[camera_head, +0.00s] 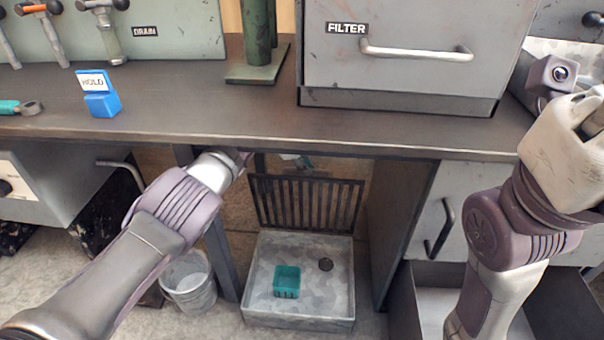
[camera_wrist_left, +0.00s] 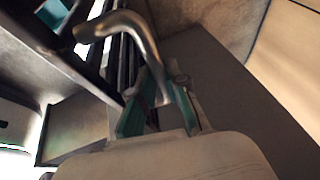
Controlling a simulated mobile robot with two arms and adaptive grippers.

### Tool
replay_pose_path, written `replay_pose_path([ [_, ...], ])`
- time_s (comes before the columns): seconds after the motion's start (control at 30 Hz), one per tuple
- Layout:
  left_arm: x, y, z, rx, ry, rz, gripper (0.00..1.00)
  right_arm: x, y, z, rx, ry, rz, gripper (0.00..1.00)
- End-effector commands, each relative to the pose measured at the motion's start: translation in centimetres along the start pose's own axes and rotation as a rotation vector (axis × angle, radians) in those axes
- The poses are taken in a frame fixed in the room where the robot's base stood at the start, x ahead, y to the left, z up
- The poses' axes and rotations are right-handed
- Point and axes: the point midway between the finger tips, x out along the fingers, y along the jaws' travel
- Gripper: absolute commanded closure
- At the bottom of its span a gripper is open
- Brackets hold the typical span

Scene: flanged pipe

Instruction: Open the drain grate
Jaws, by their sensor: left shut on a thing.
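The drain grate (camera_head: 306,203), a dark barred panel, stands raised and nearly upright at the back of a grey drain basin (camera_head: 340,310) under the bench. My left gripper (camera_head: 300,161) is at the grate's top edge, mostly hidden by the bench edge. In the left wrist view, its teal-padded fingers (camera_wrist_left: 160,98) are shut on a bent metal handle (camera_wrist_left: 135,24) beside the dark bars. My right arm shows at the right, but its fingers do not.
The bench edge (camera_head: 300,146) runs just above my left gripper. A table leg (camera_head: 221,255) and a metal bucket (camera_head: 189,282) stand left of the basin. A cabinet side panel (camera_head: 398,220) and an open drawer (camera_head: 405,310) are to its right.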

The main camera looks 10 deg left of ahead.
Motion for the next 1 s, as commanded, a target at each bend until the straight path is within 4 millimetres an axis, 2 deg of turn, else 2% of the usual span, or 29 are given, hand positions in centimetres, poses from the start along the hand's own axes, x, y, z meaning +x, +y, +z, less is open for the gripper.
replay_pose_path([
  [0.03,0.85,0.48,0.43,-0.006,-0.007,0.014,1.00,-0.08,-0.06,-0.17,-0.001,0.005,-0.001,0.60],
  [0.53,0.85,0.40,0.42,-0.008,-0.010,0.016,1.00,0.06,-0.10,-0.23,-0.001,0.007,-0.003,0.60],
  [0.57,0.85,0.40,0.43,-0.008,-0.010,0.016,0.83,0.06,-0.10,-0.23,-0.001,0.007,-0.003,0.60],
  [0.7,0.68,0.26,0.30,-0.007,-0.008,0.012,0.61,0.07,-0.10,-0.20,-0.001,0.007,-0.003,0.60],
  [1.0,0.41,0.07,0.06,-0.005,-0.004,0.007,0.61,0.17,-0.05,-0.38,-0.002,0.012,-0.003,0.60],
])
